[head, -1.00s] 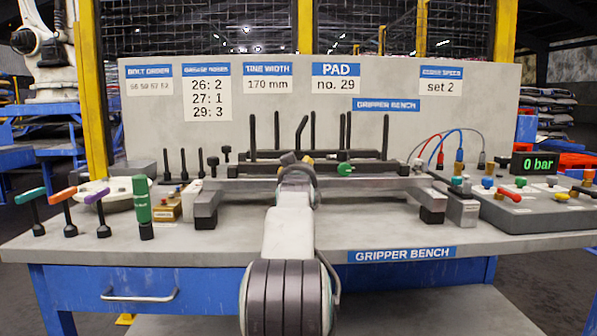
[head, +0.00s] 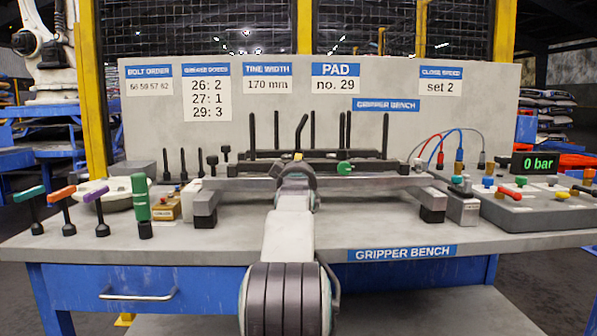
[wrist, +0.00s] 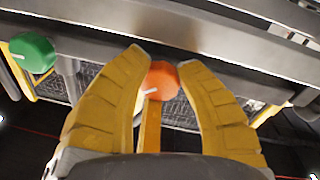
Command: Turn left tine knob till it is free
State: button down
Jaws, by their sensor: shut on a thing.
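An orange-red knob (wrist: 161,80) with a white mark sits between the two yellow fingers of my gripper (wrist: 164,63) in the wrist view. The fingers are shut on it, one at each side. In the head view my gripper (head: 297,166) is at the middle of the bench fixture, and my wrist hides the orange-red knob. A green knob (head: 345,168) is on the fixture just right of my gripper. In the wrist view the green knob (wrist: 33,52) shows at the upper left, apart from the fingers, with its own white mark.
A grey bar (head: 385,182) runs across the front of the fixture on end blocks. Dark upright posts (head: 313,130) stand behind, one bent. Coloured-handled tools (head: 62,198) and a green-topped tool (head: 140,197) stand at left. A grey control box (head: 530,212) is at right.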

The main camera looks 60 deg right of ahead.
jog(key=shift+r+n, duration=0.2)
jog(key=shift+n, duration=0.2)
jog(key=c, duration=0.8)
grip_release()
jog(key=shift+f, duration=0.15)
jog(key=shift+v, duration=6)
